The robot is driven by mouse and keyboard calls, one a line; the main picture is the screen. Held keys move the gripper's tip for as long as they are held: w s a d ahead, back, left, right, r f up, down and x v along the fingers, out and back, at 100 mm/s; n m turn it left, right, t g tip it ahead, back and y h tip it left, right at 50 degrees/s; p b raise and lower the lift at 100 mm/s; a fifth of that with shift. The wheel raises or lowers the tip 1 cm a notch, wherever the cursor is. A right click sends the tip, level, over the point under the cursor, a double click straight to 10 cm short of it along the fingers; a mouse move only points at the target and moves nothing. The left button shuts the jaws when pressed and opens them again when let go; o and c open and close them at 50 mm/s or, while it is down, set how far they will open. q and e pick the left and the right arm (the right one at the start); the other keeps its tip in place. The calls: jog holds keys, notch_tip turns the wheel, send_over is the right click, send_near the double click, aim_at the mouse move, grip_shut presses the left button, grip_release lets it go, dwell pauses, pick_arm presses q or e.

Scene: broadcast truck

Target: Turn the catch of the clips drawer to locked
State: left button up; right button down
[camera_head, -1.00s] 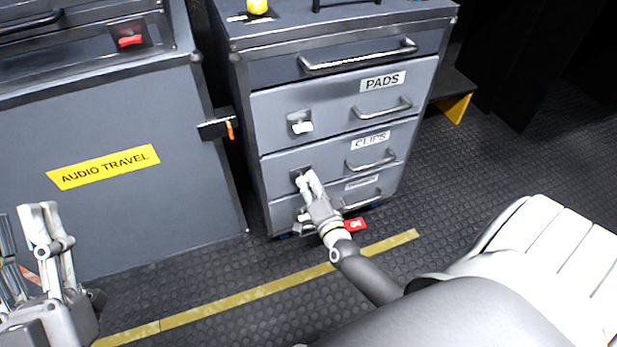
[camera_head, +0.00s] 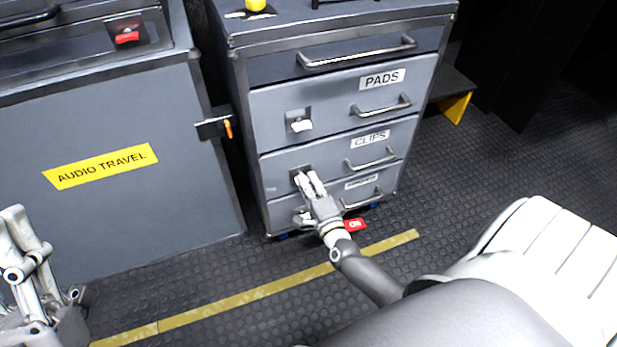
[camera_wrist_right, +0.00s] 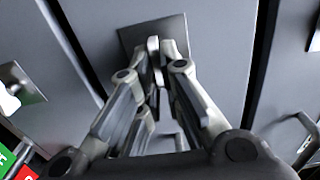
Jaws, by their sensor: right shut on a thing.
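The clips drawer (camera_head: 275,187) is closed in the grey cabinet, below the pads drawer, with its "CLIPS" label (camera_head: 370,139) and bar handle (camera_head: 371,159) on the right. Its catch plate (camera_head: 301,171) is at the left of the drawer front, and also shows in the right wrist view (camera_wrist_right: 137,33). My right gripper (camera_head: 308,180) is shut on the catch knob (camera_wrist_right: 153,48), whose angle is mostly hidden by the fingers. My left gripper (camera_head: 25,245) is at the lower left, partly cut off and away from the cabinet.
The pads drawer (camera_head: 270,105) has a similar catch (camera_head: 300,122). A lowest drawer (camera_head: 283,214) sits under the clips drawer. A grey "AUDIO TRAVEL" case (camera_head: 120,215) stands left, with an orange-marked latch (camera_head: 216,128).

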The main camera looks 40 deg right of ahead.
jog(key=shift+w+d+r, duration=0.15)
jog(key=shift+d+r, duration=0.1)
jog(key=shift+r, duration=0.05)
jog(key=c, duration=1.7)
grip_release()
jog(key=shift+o, duration=0.5)
jog(key=shift+f, duration=0.1)
jog(key=v, duration=1.2)
jog(key=shift+a, duration=0.15)
jog(key=shift+f, duration=0.1)
